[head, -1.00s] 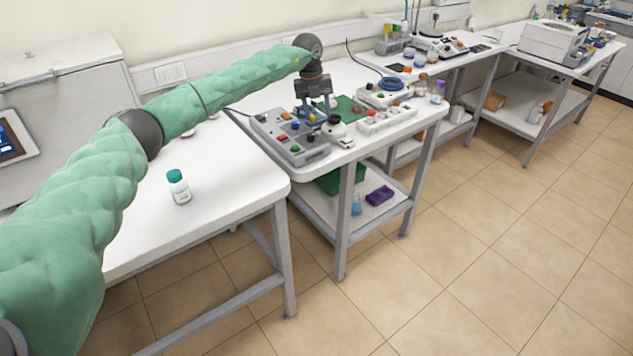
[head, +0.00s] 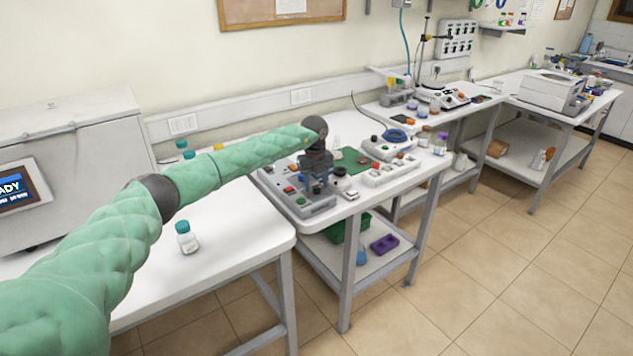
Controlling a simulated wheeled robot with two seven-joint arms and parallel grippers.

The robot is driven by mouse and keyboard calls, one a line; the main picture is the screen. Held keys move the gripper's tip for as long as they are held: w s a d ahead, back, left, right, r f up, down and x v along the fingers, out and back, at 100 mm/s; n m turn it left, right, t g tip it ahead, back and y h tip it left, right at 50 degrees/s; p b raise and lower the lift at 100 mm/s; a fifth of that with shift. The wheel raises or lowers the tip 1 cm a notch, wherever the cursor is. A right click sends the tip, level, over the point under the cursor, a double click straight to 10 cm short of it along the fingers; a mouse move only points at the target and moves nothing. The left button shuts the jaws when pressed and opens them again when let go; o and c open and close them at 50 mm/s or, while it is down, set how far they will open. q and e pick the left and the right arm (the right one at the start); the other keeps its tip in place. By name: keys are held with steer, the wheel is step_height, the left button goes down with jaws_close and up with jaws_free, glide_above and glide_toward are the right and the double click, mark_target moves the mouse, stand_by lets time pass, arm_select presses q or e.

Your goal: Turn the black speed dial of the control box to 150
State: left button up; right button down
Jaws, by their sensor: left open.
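A grey control box (head: 309,207) with red and green buttons sits on the second white table, just right of the near table. My left gripper (head: 318,188) points down over the middle of the box, close to its top face. It is open. It covers part of the panel, and I cannot make out the black speed dial or its setting. Whether the fingers touch anything is too small to tell. My right gripper is not in view.
A white bottle with a teal cap (head: 187,240) stands on the near table. A purple tray (head: 384,244) is on the shelf below.

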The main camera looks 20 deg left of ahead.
arm_select(q)
steer(key=shift+f, duration=0.45)
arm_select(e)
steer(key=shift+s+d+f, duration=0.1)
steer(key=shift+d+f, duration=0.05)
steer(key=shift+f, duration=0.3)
arm_select(q)
steer(key=c, duration=0.9)
steer(key=shift+c, duration=0.4)
